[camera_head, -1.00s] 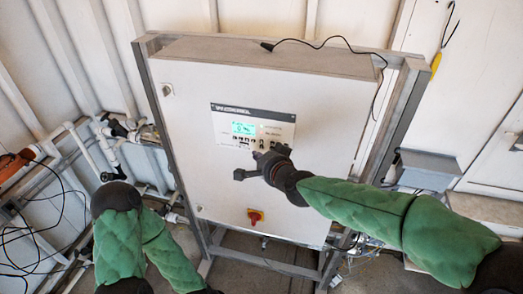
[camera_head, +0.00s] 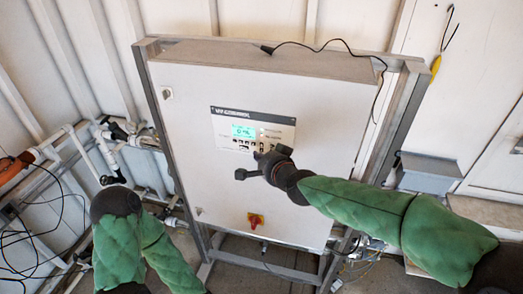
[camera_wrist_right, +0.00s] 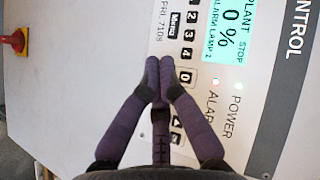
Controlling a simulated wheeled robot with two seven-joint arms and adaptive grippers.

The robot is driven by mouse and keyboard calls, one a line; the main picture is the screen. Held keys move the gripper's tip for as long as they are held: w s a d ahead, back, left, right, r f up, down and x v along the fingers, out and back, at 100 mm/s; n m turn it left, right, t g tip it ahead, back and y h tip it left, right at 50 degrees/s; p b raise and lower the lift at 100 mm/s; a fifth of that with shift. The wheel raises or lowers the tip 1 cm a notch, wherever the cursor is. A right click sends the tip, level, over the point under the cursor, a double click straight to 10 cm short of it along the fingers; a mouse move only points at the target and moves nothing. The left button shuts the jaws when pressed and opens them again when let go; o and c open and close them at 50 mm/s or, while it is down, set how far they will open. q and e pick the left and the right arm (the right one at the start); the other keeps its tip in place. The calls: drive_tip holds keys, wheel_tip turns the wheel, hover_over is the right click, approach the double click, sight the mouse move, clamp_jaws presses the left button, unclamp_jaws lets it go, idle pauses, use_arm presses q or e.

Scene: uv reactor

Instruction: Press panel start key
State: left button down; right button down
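The control panel (camera_head: 253,112) is a white plate with a dark top strip, on the front of a white cabinet. Its lit green display (camera_head: 244,131) also shows in the right wrist view (camera_wrist_right: 229,30), reading "PLANT STOP" and 0 %. Numbered keys (camera_wrist_right: 187,53) and a Menu key (camera_wrist_right: 175,17) run beside the display. My right gripper (camera_head: 260,157) is at the panel's lower edge. In the right wrist view its fingers (camera_wrist_right: 161,78) are together and empty, over the key area, covering some keys. I cannot tell whether they touch. My left gripper is out of view.
A red and yellow rotary switch (camera_head: 256,220) sits low on the cabinet door (camera_head: 190,110). A grey frame (camera_head: 395,130) surrounds the cabinet. A black cable (camera_head: 330,42) hangs over its top right. Pipes (camera_head: 95,150) stand at the left, a grey box (camera_head: 428,172) at the right.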

drive_tip(key=shift+w, duration=0.15)
idle(0.6)
drive_tip(key=shift+w+d, duration=0.1)
drive_tip(key=shift+w, duration=0.2)
drive_tip(key=shift+w+b, duration=0.2)
drive_tip(key=shift+b, duration=0.1)
idle(0.5)
drive_tip(key=shift+s, duration=0.65)
drive_tip(key=shift+p, duration=0.3)
drive_tip(key=s, duration=0.1)
drive_tip(key=s+a+p, duration=0.1)
drive_tip(key=s, duration=0.1)
drive_tip(key=s+p, duration=0.1)
drive_tip(key=s, duration=0.1)
drive_tip(key=shift+a, duration=0.25)
